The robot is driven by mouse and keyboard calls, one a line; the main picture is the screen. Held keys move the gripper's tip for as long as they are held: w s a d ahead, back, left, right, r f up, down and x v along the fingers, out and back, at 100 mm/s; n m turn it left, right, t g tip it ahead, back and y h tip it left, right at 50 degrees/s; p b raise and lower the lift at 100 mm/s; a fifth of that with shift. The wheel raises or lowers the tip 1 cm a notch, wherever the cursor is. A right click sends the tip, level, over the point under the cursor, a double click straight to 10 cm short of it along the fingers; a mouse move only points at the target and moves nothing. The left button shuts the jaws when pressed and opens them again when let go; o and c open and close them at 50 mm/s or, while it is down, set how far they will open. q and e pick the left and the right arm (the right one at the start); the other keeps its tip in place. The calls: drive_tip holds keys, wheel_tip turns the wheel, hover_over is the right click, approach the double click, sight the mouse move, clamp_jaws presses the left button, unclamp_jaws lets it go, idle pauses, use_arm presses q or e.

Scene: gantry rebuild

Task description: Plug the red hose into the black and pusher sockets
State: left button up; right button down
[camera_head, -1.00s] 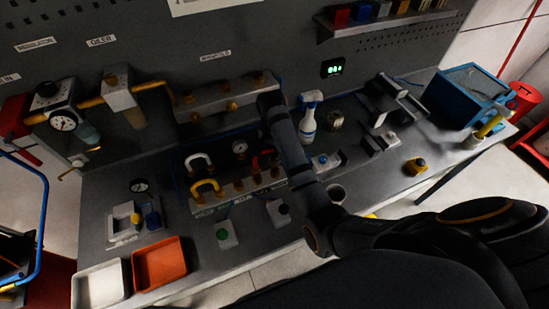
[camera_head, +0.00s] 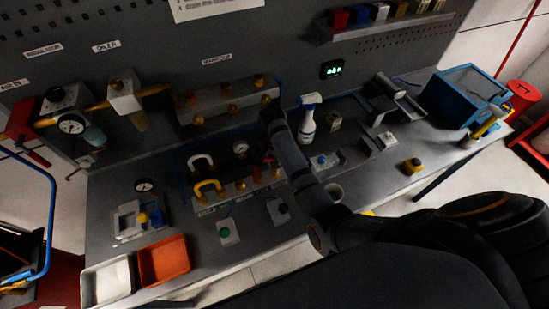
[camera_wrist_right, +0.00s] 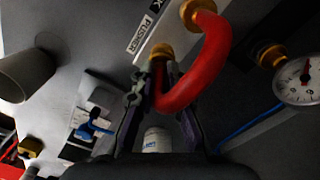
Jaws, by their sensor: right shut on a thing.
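The red hose (camera_wrist_right: 214,60) is a bent loop in the right wrist view. One end meets a brass socket (camera_wrist_right: 197,10) at the top, beside a label partly cut off, ending in K. The other end is at the brass pusher socket (camera_wrist_right: 162,51), by the PUSHER label (camera_wrist_right: 141,33); I cannot tell how deep either end sits. My right gripper (camera_wrist_right: 160,88) is shut on the hose close to the pusher end. In the head view the red hose (camera_head: 268,160) is small and partly hidden by my right arm. My left gripper is not in view.
A yellow hose (camera_head: 206,187) and white hose (camera_head: 201,160) stand left on the same block. A pressure gauge (camera_wrist_right: 299,80) is close right of the hose. A spray bottle (camera_head: 307,125), a grey cup (camera_wrist_right: 27,73) and button boxes stand around. Orange (camera_head: 164,261) and white trays lie front left.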

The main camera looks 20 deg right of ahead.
drive_tip(key=c, duration=1.3)
unclamp_jaws()
drive_tip(key=r, duration=0.7)
drive_tip(key=shift+w+a+r, duration=0.1)
drive_tip(key=shift+w+r, duration=0.1)
drive_tip(key=shift+r, duration=0.1)
